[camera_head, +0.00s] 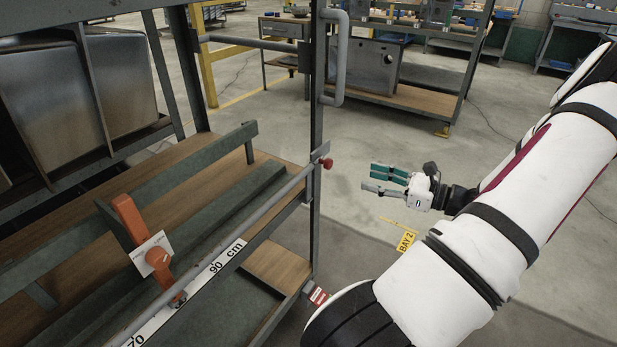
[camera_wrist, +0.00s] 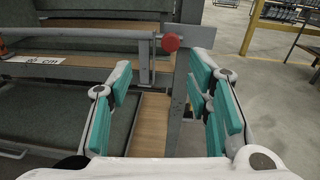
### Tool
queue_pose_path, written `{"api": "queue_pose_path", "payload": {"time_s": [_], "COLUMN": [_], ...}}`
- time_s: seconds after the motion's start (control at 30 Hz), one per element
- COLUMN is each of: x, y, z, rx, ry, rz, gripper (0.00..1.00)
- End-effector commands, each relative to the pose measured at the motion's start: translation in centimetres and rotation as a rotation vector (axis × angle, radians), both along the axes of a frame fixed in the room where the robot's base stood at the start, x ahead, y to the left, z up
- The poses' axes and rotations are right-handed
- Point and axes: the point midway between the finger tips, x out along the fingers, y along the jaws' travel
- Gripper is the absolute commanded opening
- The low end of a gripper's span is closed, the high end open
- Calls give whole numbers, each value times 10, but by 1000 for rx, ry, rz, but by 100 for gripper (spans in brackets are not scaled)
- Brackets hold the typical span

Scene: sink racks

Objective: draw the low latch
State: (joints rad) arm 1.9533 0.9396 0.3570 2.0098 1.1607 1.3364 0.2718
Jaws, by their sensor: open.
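A round red knob (camera_head: 327,163) sits on a small plate by the rack's front corner post, at the right end of a long grey rod (camera_head: 240,234). It also shows in the wrist view (camera_wrist: 171,42), ahead of the fingers and above the middle. I cannot tell for certain whether this knob belongs to the low latch. My gripper (camera_head: 374,180) is open and empty, to the right of the knob with a clear gap. Its teal-padded fingers are spread in the wrist view (camera_wrist: 160,78), with nothing between them.
An orange lever (camera_head: 136,227) with a white tag stands at the rack's left. A ruler strip (camera_head: 200,282) runs along the shelf edge. The upright post (camera_head: 316,110) carries a grey handle (camera_head: 341,60). A red-and-white label (camera_head: 317,296) is lower down. Floor right of the rack is open.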

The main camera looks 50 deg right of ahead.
Motion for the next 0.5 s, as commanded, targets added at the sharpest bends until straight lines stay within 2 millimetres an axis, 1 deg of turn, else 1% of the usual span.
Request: {"api": "queue_pose_path", "payload": {"time_s": [0.03, 0.1, 0.17, 0.23, 0.37, 0.5], "x": [-8, -14, -16, -14, 2, 28], "y": [-8, -15, -18, -18, -16, -14], "z": [-7, -11, -13, -13, -13, -13], "rx": [21, 39, 46, 49, 47, 47], "ry": [-19, -36, -44, -46, -45, -45], "rz": [-40, -74, -88, -94, -90, -88], "gripper": [46, 46, 46, 46, 46, 46]}}
